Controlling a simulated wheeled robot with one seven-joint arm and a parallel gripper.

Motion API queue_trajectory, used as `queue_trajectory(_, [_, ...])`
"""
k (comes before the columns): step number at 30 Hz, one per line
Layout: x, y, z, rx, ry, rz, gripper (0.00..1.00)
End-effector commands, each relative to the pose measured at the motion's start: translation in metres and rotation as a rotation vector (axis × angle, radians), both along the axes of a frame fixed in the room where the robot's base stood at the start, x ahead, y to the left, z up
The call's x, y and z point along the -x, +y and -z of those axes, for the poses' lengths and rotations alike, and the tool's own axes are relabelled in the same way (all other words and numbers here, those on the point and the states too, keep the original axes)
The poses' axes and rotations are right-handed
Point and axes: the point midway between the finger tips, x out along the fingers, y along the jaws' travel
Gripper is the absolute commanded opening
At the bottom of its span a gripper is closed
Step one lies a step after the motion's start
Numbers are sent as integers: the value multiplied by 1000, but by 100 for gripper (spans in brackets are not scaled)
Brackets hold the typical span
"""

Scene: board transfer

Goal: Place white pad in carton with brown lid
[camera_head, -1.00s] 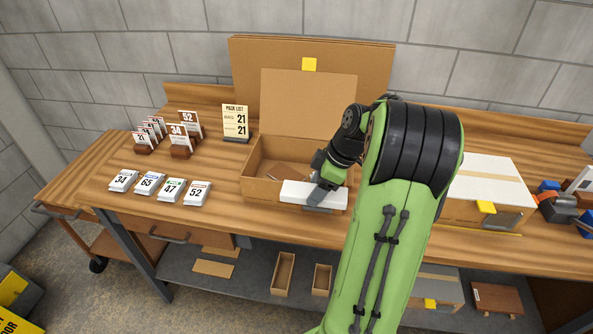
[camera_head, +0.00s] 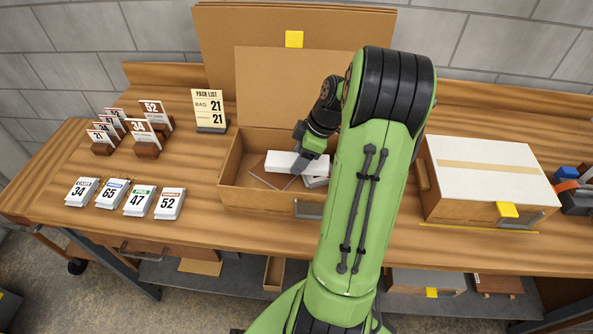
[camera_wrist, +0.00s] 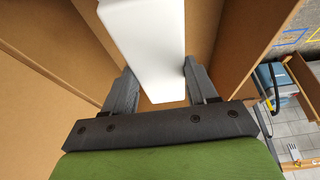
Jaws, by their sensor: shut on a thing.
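The white pad (camera_head: 288,161) is a white block held by my gripper (camera_head: 303,165) inside the opening of the open carton (camera_head: 233,200). In the wrist view the white pad (camera_wrist: 150,45) sits between the two dark fingers of my gripper (camera_wrist: 155,88), with carton walls around it. The carton's brown lid (camera_head: 290,85) stands raised at the back. A brown flat item (camera_head: 268,178) lies in the carton under the pad. My arm hides the carton's right part. Whether the pad touches the carton floor I cannot tell.
A closed carton with a white top (camera_head: 485,165) stands to the right. Several numbered card stacks (camera_head: 138,201) lie to the left, with card holders (camera_head: 147,140) and a pack list sign (camera_head: 210,108) behind. Bare table (camera_head: 190,150) lies left of the carton.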

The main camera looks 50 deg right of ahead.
Motion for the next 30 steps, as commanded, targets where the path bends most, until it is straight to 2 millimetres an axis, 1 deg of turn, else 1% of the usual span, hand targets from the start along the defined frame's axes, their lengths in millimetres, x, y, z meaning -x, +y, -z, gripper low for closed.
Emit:
queue_trajectory(1, [0,1,14,-5,4,1,28])
queue_trajectory(3, [0,1,30,-6,3,0,28])
queue_trajectory(6, [0,0,43,-2,2,0,28])
queue_trajectory(14, [0,0,44,0,1,0,28])
queue_trajectory(22, [0,0,53,0,1,0,28])
queue_trajectory(23, [0,0,54,0,1,0,59])
queue_trajectory(27, [0,0,52,0,1,0,80])
queue_trajectory(28, [0,0,52,0,1,0,83])
queue_trajectory(30, [0,0,52,0,1,0,83])
